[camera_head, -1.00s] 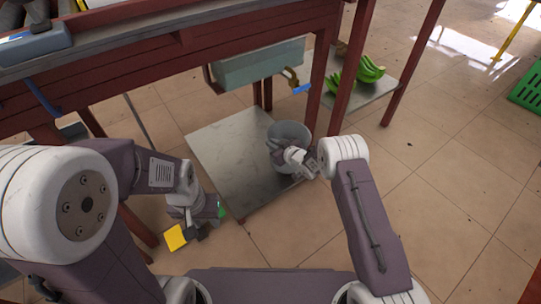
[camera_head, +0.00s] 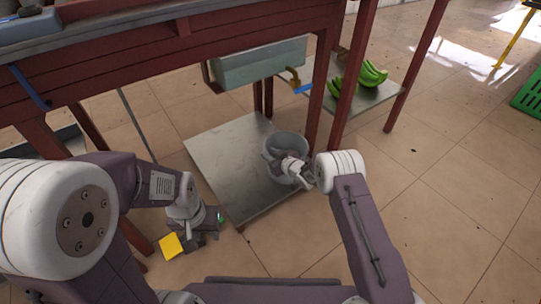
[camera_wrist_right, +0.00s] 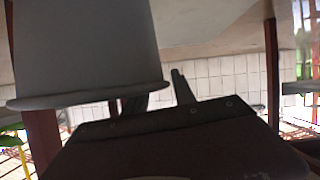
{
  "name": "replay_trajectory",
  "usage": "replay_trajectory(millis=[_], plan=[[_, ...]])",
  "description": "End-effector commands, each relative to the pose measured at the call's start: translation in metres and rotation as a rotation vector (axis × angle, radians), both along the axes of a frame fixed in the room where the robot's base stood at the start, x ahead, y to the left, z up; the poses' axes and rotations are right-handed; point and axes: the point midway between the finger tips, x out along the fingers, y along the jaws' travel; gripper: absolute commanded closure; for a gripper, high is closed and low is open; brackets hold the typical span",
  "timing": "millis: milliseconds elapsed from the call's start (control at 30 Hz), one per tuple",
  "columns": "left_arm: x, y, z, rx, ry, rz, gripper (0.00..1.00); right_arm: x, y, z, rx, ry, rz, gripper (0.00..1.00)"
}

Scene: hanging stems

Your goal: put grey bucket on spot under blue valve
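The grey bucket (camera_head: 298,143) stands near the right edge of the low metal shelf (camera_head: 225,150), under the table. The blue valve (camera_head: 302,89) is on a brass tap at the right end of the grey-green basin (camera_head: 258,66), above and behind the bucket. My right gripper (camera_head: 273,158) is at the bucket's near side and overlaps its opening. In the right wrist view the bucket (camera_wrist_right: 85,50) fills the upper left and partly hides the dark fingers, so their closure is unclear. My left gripper (camera_head: 200,232) is low beside the shelf's left edge; its fingers are unclear.
A yellow piece (camera_head: 171,245) shows beside my left gripper. Red table legs (camera_head: 321,85) stand close to the bucket. Green bananas (camera_head: 370,75) lie on another low shelf to the right. A green crate (camera_head: 530,92) is at far right.

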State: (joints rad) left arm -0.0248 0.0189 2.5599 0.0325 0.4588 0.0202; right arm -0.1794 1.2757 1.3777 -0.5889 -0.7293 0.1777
Motion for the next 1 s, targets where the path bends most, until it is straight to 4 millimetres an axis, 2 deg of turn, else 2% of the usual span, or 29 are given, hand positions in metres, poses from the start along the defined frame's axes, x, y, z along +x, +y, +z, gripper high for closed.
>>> replay_trajectory(millis=[267, 367, 567, 600, 633, 800, 1000], plan=[[0.0, 0.0, 0.004, 0.0, 0.0, 0.0, 0.64, -0.001, -0.001, 0.005, 0.0, 0.0, 0.0, 0.69], [0.0, 0.0, 0.017, 0.0, 0.0, 0.0, 0.64, -0.011, -0.007, 0.013, 0.001, 0.003, 0.0, 0.69], [0.0, 0.0, 0.048, 0.0, 0.0, 0.0, 0.64, -0.043, -0.03, 0.033, 0.0, 0.004, -0.003, 0.69], [0.0, 0.0, 0.046, 0.0, -0.001, 0.0, 0.64, -0.049, -0.034, 0.032, 0.001, 0.003, -0.003, 0.69], [0.001, 0.0, 0.027, 0.0, -0.002, 0.0, 0.64, -0.05, -0.035, 0.022, 0.001, -0.001, -0.002, 0.69], [0.0, 0.0, -0.006, 0.0, 0.001, 0.0, 0.64, -0.067, -0.047, 0.029, 0.001, -0.003, -0.002, 0.69], [0.0, 0.0, -0.026, 0.0, 0.0, 0.0, 0.64, -0.085, -0.059, 0.043, 0.001, -0.002, -0.002, 0.69]])
